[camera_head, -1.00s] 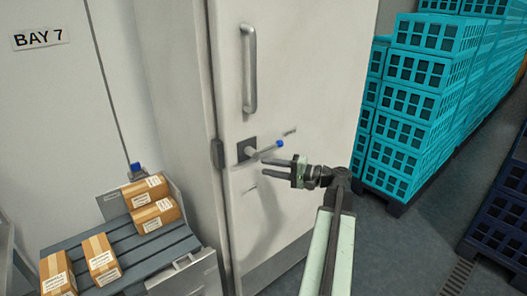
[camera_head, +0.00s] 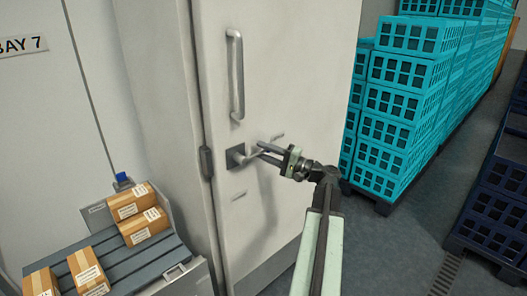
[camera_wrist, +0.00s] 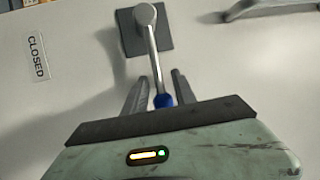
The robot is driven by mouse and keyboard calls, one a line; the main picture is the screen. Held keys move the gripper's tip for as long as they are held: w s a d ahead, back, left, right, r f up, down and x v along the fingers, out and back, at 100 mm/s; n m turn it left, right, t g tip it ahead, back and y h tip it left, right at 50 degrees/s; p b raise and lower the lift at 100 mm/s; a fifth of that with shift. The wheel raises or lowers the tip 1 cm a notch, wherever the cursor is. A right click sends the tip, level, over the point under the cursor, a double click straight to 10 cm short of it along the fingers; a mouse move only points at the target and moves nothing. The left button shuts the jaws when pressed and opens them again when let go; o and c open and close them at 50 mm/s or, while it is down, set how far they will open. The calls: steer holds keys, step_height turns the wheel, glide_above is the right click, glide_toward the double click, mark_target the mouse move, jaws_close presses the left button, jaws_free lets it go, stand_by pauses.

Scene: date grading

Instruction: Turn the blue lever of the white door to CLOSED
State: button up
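The white door (camera_head: 290,70) stands in the middle of the head view. Its lever (camera_wrist: 152,52) has a grey stem on a dark square plate (camera_head: 236,157) and a blue end (camera_wrist: 163,101). My gripper (camera_head: 261,152) is at the lever, its fingers pointing left toward the plate. In the wrist view my gripper (camera_wrist: 157,88) is open, with one finger on each side of the lever's blue end and visible gaps beside the stem. The CLOSED label (camera_wrist: 37,58) is on the door, left of the plate in the wrist view. In the head view the blue end is hidden by my gripper.
A long vertical handle (camera_head: 236,75) is above the lever. Stacks of turquoise crates (camera_head: 395,100) stand right of the door, with dark blue crates (camera_head: 490,205) farther right. A grey slatted stand (camera_head: 135,262) with several cartons is at the lower left. Floor is clear between the crate stacks.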

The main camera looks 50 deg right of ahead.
jaws_close()
steer(key=shift+d+r, duration=0.1)
stand_by(1.2)
